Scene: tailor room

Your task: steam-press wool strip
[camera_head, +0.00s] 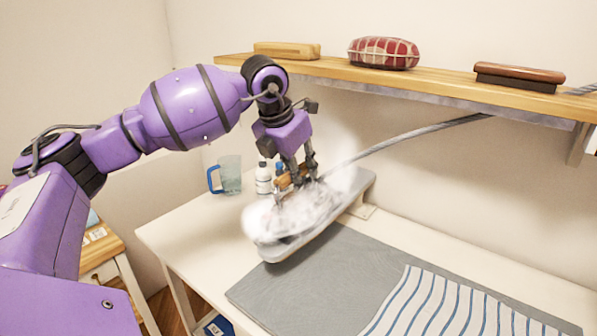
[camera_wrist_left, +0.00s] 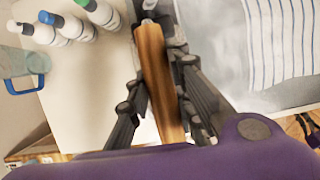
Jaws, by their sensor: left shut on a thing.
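My left gripper (camera_head: 299,172) is shut on the wooden handle (camera_head: 284,182) of a steam iron. The handle also shows between the fingers in the left wrist view (camera_wrist_left: 158,75). The iron is over a grey padded pressing board (camera_head: 300,238) on the white table. White steam surrounds the iron and hides most of its body and the near part of the board. I cannot make out the wool strip or whether the iron touches it. A grey hose (camera_head: 405,132) runs from the iron up to the shelf. My right gripper is not in the head view.
A grey mat (camera_head: 295,288) with a striped cloth (camera_head: 450,305) lies in front of the board. A measuring jug (camera_head: 229,175) and several bottles (camera_wrist_left: 65,27) stand behind the iron. A shelf (camera_head: 430,79) with a red pincushion (camera_head: 383,52) overhangs the back.

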